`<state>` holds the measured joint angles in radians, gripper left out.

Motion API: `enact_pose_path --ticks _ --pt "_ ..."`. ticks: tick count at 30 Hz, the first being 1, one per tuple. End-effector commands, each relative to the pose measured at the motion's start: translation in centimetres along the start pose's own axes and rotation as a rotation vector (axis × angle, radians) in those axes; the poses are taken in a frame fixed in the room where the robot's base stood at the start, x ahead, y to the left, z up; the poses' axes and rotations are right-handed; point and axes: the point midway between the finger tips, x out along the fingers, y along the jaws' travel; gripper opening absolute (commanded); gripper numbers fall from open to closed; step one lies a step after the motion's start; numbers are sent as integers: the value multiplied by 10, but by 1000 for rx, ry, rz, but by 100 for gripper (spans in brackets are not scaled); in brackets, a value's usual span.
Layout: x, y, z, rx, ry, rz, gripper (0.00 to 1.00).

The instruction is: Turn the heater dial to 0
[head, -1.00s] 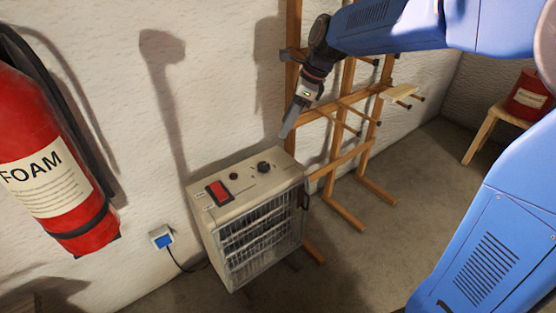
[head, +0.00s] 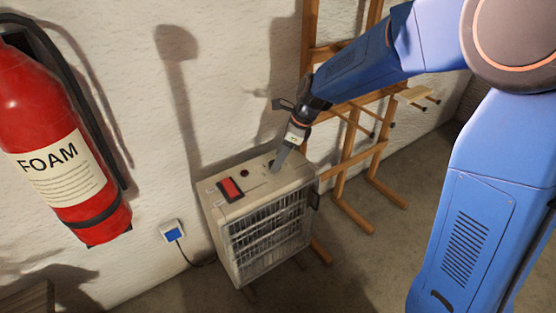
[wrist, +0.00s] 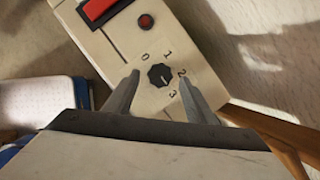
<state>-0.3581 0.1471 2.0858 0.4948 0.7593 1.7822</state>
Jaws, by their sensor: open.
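The beige heater (head: 262,222) stands by the wall, with its control panel on top. In the wrist view its black dial (wrist: 161,75) sits among the printed marks 0, 1, 2 and 3. I cannot tell surely which mark the dial points at. My gripper (wrist: 160,77) is open, one finger on each side of the dial in that view, with gaps on both sides. In the head view my gripper (head: 275,171) points down at the panel's right part and mostly hides the dial. Whether the fingertips reach down to the dial's height is unclear.
A red switch (head: 231,189) and a small round red lamp (head: 244,173) share the panel. A wooden rack (head: 345,160) stands right behind the heater. A red foam extinguisher (head: 65,150) hangs at left. A wall socket (head: 172,231) holds the heater's plug.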

Motion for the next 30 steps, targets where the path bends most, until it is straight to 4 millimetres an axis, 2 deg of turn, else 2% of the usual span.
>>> enact_pose_path --ticks 6,15,16,21,30 --pt "16 0 0 1 1 1 51" --pt "18 0 0 1 0 -1 51" --pt "18 0 0 1 0 -1 48" --pt "18 0 0 1 0 -1 10" --pt "18 0 0 -21 0 9 10"
